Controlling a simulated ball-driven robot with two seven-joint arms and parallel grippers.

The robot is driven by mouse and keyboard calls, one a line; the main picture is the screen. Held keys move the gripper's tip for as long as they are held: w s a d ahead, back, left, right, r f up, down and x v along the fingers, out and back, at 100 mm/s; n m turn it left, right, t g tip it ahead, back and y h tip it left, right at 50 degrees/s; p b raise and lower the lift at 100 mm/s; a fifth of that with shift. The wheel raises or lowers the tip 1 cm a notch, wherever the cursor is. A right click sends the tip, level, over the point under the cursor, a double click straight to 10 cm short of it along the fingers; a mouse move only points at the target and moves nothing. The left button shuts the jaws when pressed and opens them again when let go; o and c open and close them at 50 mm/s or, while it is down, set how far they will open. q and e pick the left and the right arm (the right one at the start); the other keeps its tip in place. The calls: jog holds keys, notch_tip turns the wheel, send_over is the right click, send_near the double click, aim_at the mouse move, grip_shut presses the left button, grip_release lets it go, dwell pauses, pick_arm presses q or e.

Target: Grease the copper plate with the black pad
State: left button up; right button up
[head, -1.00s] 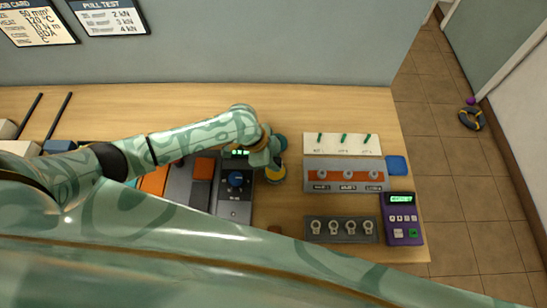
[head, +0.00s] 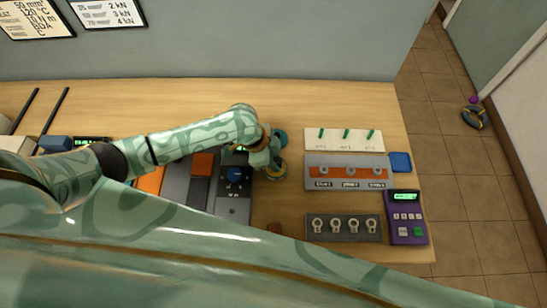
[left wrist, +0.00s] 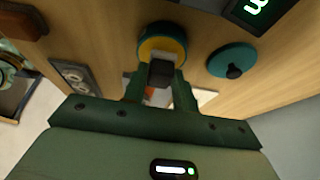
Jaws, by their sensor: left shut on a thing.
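My left gripper (head: 272,163) reaches over the bench from the left. In the left wrist view its fingers (left wrist: 160,82) are shut on a small black pad (left wrist: 160,73). The pad is in front of a round teal tin with a yellow filling (left wrist: 163,43); I cannot tell whether they touch. In the head view the gripper partly covers this tin (head: 281,172). A teal lid with a black knob (left wrist: 233,60) lies beside the tin. My right gripper is out of view.
A white board with green pegs (head: 344,140), a blue square (head: 400,162), a grey rack of ring lugs (head: 343,229) and a purple meter (head: 405,217) crowd the right end. A grey device with a blue knob (head: 235,178) stands left of the tin. The back of the bench is mostly clear.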

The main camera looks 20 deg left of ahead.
pick_arm(q)
jog(key=shift+f+b, duration=0.3)
jog(key=shift+f, duration=0.2)
dwell(0.3)
jog(key=shift+f, duration=0.1)
dwell(1.3)
jog(key=shift+p, duration=0.35)
notch_tip(320, 180, up, 7)
jog(key=p, duration=0.7)
jog(key=shift+p, duration=0.3)
